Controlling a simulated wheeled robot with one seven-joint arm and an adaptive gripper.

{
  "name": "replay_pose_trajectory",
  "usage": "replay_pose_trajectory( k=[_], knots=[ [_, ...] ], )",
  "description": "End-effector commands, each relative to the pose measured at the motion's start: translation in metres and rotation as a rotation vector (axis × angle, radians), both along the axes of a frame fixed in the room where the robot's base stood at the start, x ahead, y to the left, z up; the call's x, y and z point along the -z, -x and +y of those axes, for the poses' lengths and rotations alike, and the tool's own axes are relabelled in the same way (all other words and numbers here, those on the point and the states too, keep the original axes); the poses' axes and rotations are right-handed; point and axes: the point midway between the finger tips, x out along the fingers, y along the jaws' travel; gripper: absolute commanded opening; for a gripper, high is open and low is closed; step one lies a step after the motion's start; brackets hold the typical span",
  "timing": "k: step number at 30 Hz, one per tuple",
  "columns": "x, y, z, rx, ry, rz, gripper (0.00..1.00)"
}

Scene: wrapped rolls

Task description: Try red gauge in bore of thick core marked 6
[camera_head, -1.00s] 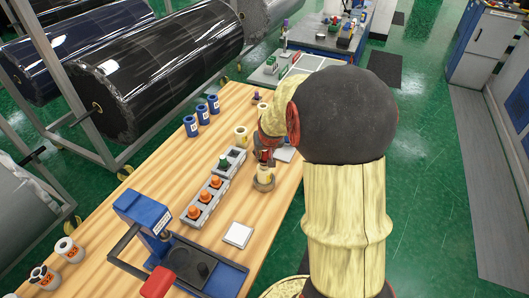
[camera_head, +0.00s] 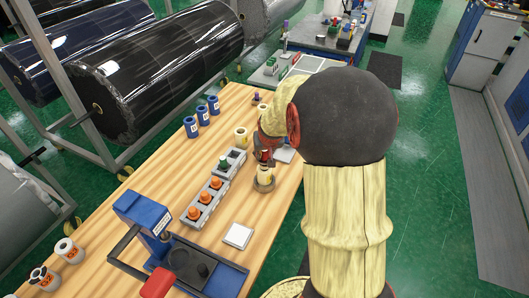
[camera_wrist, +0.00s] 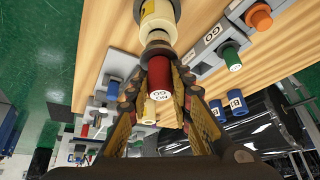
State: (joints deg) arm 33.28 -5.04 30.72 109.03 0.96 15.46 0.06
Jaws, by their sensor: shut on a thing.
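My gripper (camera_wrist: 158,100) is shut on the red gauge (camera_wrist: 159,73), whose white end reads NO GO. The red gauge (camera_head: 264,155) also shows in the head view, upright above a cream core (camera_head: 264,174) that stands in a dark round holder on the bench. In the wrist view the gauge's grey metal end lies in line with the core (camera_wrist: 160,18) and meets it. I cannot tell how deep it sits in the bore. No number is readable on this core.
The grey block (camera_head: 202,202) holds several orange gauges. Beside it, another block holds a green gauge (camera_head: 223,163). Blue cores (camera_head: 202,116) and a cream core (camera_head: 241,137) stand farther back. A blue press (camera_head: 145,218) and white pad (camera_head: 237,235) are nearer.

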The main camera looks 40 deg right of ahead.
Motion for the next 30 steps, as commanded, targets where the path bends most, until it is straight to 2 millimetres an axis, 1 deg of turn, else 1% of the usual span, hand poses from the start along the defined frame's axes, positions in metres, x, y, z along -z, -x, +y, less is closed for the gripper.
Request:
replay_pose_trajectory(
  k=[17, 30],
  knots=[
    [-0.0008, -0.0003, -0.0002, 0.0, 0.001, -0.002, 0.0],
    [0.006, -0.0003, -0.0002, 0.0, 0.001, -0.001, 0.0]
  ],
)
